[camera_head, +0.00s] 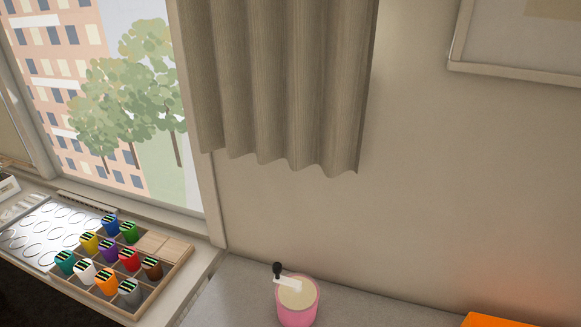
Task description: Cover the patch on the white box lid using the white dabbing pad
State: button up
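The white box lid, its patch and the white dabbing pad cannot be made out in the head view. A pink cup (297,308) stands on the grey counter at the bottom centre. A white piece (287,283) with a black knob (277,268) rests at the cup's rim; I cannot tell whether it is a dabbing tool. My gripper does not show.
A wooden tray (174,268) with several coloured pots stands on the sill at left, beside a metal palette (42,229). An orange object (510,321) is cut off at bottom right. A curtain (280,80) hangs above. The grey counter (235,290) is bare left of the cup.

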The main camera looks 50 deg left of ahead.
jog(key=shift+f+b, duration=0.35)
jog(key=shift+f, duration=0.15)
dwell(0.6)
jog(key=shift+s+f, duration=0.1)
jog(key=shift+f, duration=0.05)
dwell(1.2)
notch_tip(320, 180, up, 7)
jog(key=p, duration=0.8)
dwell(1.0)
